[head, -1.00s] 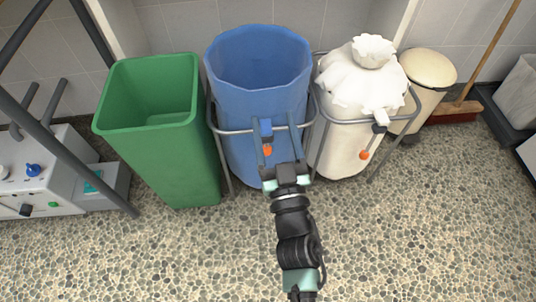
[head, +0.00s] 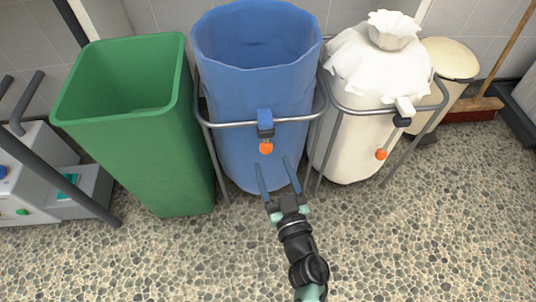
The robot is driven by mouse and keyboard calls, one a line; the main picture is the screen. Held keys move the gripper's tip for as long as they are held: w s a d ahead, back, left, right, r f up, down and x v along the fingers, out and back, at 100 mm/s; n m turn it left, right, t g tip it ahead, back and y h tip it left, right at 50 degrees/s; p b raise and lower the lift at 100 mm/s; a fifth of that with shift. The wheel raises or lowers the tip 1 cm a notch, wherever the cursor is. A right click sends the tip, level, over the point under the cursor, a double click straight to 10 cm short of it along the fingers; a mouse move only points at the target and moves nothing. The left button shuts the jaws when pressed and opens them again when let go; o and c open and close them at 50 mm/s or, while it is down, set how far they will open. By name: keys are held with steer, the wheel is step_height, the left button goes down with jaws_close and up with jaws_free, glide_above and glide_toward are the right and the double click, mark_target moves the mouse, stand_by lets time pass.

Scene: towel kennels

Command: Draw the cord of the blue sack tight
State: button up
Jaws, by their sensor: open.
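The blue sack (head: 262,95) hangs in a grey metal frame (head: 215,124), its mouth wide open at the top. A blue cord tab with a dark toggle (head: 265,129) sits at its front by the frame's hoop. An orange ball (head: 266,148) hangs just under the toggle. My gripper (head: 277,164) is open and empty, below the orange ball and in front of the sack's lower part. Its two fingers point toward the sack, apart from the ball in this view. Whether the fingers touch the sack cannot be told.
A green bin (head: 135,150) stands close on the left. A white sack (head: 362,135) with a gathered top and its own orange ball (head: 381,154) stands on the right. A cream pedal bin (head: 448,62) and a broom (head: 472,106) are farther right. The pebbled floor in front is clear.

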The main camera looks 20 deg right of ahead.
mark_target(268, 152)
steer(key=shift+w+d+b, duration=0.15)
steer(key=shift+w+b, duration=0.1)
steer(key=shift+w, duration=1.05)
steer(key=shift+w+d+b, duration=0.15)
steer(key=shift+w+b, duration=0.1)
steer(key=shift+w, duration=1)
jaws_close()
